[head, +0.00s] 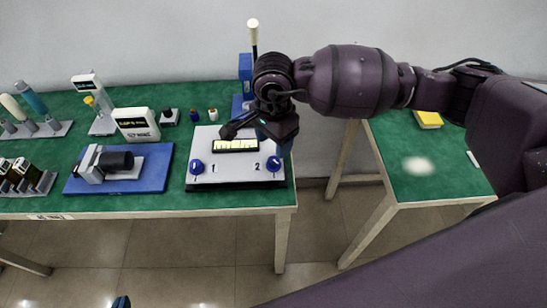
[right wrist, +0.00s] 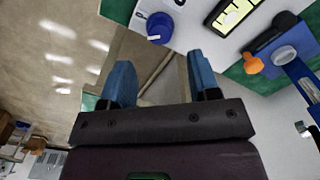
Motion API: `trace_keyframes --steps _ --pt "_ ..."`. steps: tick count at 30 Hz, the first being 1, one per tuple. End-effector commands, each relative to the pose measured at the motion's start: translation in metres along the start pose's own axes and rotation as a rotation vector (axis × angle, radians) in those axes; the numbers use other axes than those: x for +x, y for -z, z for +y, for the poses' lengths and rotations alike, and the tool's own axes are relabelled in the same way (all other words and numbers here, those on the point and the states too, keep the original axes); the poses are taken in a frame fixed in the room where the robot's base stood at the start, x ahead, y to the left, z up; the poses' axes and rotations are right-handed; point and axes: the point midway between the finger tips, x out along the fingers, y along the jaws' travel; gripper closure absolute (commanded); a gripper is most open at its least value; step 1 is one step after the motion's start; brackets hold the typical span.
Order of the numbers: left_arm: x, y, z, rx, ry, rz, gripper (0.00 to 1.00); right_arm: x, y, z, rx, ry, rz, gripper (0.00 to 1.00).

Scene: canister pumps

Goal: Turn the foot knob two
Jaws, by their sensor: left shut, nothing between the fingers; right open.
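The grey-white device (head: 225,176) stands at the right end of the left table, with two blue knobs on its front and a lit display (head: 236,146) between them. The knob marked 2 (head: 274,163) is at its right; the knob marked 1 (head: 197,166) is at its left. My right gripper (head: 277,138) is above and behind knob 2, apart from it. In the right wrist view its blue fingers (right wrist: 161,82) are wide open and empty, with a blue knob (right wrist: 160,27), probably knob 2, beyond them. Only the tip of my left gripper (head: 121,302) shows at the bottom edge.
A blue stand (head: 245,70) with a white-topped rod rises behind the device. A blue tray (head: 152,180) with a black-and-grey pump lies to its left, near a small display (head: 136,124). A gap separates this table from the right table (head: 400,165), which holds a yellow block (head: 428,119).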

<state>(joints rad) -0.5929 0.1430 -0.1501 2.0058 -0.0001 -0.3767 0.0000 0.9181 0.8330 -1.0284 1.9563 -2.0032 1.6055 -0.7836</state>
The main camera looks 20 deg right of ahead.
Motion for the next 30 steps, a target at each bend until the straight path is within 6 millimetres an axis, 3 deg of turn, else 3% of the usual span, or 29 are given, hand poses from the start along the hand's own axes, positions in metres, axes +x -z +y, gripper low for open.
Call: trace_keyframes --steps 6,12,25,26,30 --pt "0.000 -0.005 0.000 0.001 0.000 -0.008 1.00 0.039 -0.001 0.000 0.002 -0.002 -0.004 0.44" --pt "0.001 -0.006 0.000 0.001 0.000 -0.008 1.00 0.062 -0.001 0.000 0.000 -0.001 -0.002 0.44" --pt "0.004 0.002 0.001 0.003 -0.003 0.006 1.00 0.070 -0.001 0.000 0.000 0.001 -0.002 0.44" --pt "0.004 0.001 0.001 0.003 -0.002 0.006 1.00 0.070 -0.001 0.000 0.000 0.001 -0.003 0.46" --pt "0.004 0.001 0.001 0.003 -0.002 0.005 1.00 0.070 -0.001 0.000 0.000 0.001 -0.003 0.67"
